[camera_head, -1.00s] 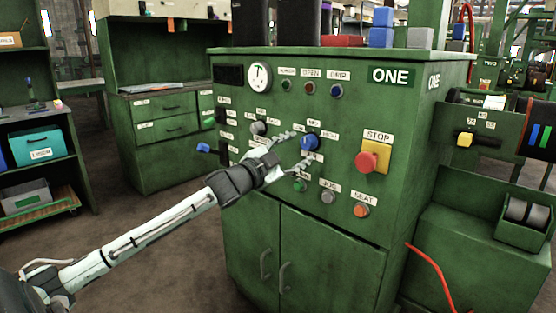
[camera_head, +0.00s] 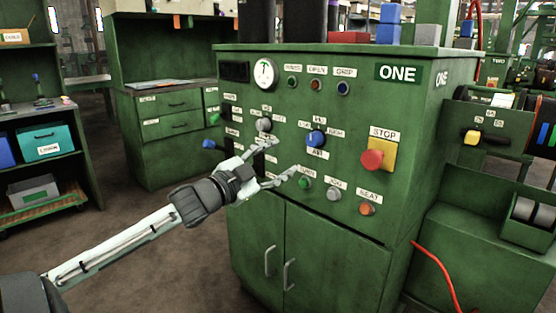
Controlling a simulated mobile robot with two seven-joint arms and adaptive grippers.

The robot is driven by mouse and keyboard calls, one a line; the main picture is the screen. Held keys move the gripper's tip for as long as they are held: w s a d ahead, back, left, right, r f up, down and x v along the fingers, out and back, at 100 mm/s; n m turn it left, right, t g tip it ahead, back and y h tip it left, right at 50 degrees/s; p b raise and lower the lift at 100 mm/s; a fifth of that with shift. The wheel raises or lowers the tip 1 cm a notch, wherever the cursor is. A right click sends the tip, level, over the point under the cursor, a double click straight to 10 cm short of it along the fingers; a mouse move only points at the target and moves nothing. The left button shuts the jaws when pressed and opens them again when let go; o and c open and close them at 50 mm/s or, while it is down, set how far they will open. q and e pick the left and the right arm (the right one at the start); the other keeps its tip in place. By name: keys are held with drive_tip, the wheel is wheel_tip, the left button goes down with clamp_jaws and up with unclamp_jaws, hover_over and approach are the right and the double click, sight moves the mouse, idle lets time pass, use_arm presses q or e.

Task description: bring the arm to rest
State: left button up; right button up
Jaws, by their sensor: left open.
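My left arm comes in from the lower left. Its gripper (camera_head: 283,160) is open and empty, with its fingers spread in front of the panel of the green machine cabinet (camera_head: 330,225). The fingertips lie left of the blue knob (camera_head: 316,138) and apart from it in the picture. One finger shows just below the grey knob (camera_head: 263,125), the other just above the green button (camera_head: 305,182). Whether a fingertip touches the panel I cannot tell. My right gripper is not in view.
A red stop button (camera_head: 372,160) on a yellow plate sits right of the knobs. A blue lever (camera_head: 210,144) sticks out at the cabinet's left side. A drawer cabinet (camera_head: 170,115) stands behind left, and a shelf with a teal box (camera_head: 45,143) at far left. Open floor lies between.

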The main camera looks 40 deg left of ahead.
use_arm(q)
drive_tip(key=s+d+f+n+g+y, duration=0.1)
drive_tip(key=s+f+n+g+y, duration=0.25)
drive_tip(key=f, duration=1.15)
drive_tip(key=s+f+n+g, duration=0.3)
drive_tip(key=s+f+g, duration=0.25)
drive_tip(key=f, duration=0.95)
drive_tip(key=s+d+f+n+g+h, duration=0.1)
drive_tip(key=s+d+f+g, duration=0.5)
drive_tip(key=s+d+f, duration=0.9)
drive_tip(key=shift+s+d+f+g+h+p, duration=0.15)
drive_tip(key=shift+s+f+g+h+p, duration=0.25)
drive_tip(key=shift+s+f, duration=0.3)
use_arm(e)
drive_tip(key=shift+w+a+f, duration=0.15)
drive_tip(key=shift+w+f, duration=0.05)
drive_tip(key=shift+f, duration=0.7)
